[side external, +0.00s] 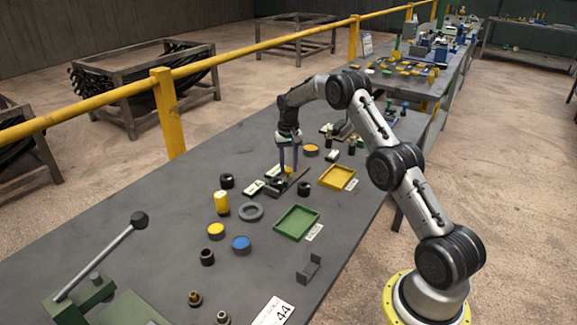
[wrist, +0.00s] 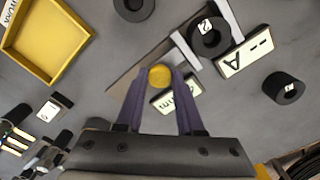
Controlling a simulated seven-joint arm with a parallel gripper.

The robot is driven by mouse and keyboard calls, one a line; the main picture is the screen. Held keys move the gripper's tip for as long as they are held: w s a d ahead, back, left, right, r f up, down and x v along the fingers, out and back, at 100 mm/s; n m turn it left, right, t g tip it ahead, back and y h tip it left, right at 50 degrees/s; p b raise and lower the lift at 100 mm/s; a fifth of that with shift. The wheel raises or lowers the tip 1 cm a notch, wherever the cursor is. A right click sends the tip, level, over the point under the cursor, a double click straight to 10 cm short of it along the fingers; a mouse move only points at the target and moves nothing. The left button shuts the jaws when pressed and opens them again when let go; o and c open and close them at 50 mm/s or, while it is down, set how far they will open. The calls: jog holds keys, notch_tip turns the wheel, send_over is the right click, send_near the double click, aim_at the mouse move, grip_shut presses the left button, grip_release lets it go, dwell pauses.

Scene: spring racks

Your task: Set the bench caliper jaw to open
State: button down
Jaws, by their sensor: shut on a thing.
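The bench caliper (side external: 297,178) is a slim grey bar with upright jaws, lying at mid-bench under my gripper. It also shows in the wrist view (wrist: 185,48), running diagonally. A round yellow knob (wrist: 160,76) sits on its sliding part. My gripper (side external: 289,168) points down with its two purple fingers shut on this knob, as the wrist view (wrist: 160,80) shows. A black ring with a small white tag (wrist: 209,37) sits at the grey jaw end. How wide the jaw gap is I cannot tell exactly.
Label plates (wrist: 244,52) and a black ring (wrist: 284,88) lie close by. A yellow tray (side external: 338,177) and a green tray (side external: 296,222) stand near. Yellow and blue pucks (side external: 241,244) and a lever press (side external: 100,275) are nearer the camera. Bare bench lies to the left.

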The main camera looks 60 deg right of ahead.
jog(key=shift+d, duration=1.8)
jog(key=c, duration=0.5)
grip_release()
jog(key=shift+r, duration=0.1)
notch_tip(320, 180, up, 14)
jog(key=shift+f, duration=0.15)
jog(key=shift+a, duration=0.1)
